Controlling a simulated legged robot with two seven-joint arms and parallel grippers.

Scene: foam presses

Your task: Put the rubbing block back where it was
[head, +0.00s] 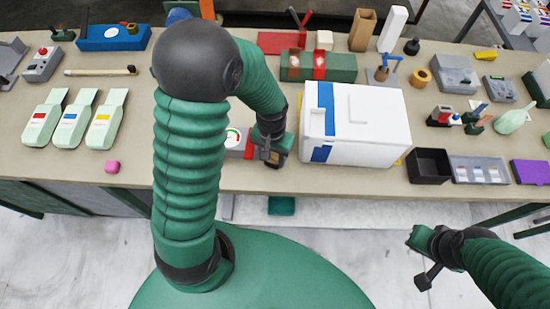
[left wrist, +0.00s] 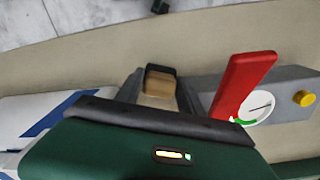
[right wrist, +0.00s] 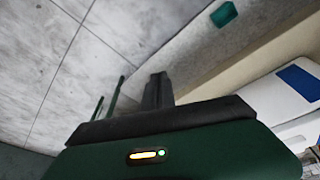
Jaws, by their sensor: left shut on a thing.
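The rubbing block (left wrist: 160,84) is a small tan block with a dark end. In the left wrist view it sits between the two fingers of my left gripper (head: 270,152), which is shut on it. The gripper is over the front part of the bench, between a grey dial device (head: 234,141) and a white box (head: 355,125). In the head view the gripper hides most of the block, and I cannot tell whether it touches the bench. My right gripper (head: 424,279) hangs in front of the bench, over the floor. Its fingers look closed together and empty.
The dial device has a red lever (left wrist: 243,82) and a yellow button. A black open bin (head: 429,166) stands right of the white box. The bench front edge is near the held block.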

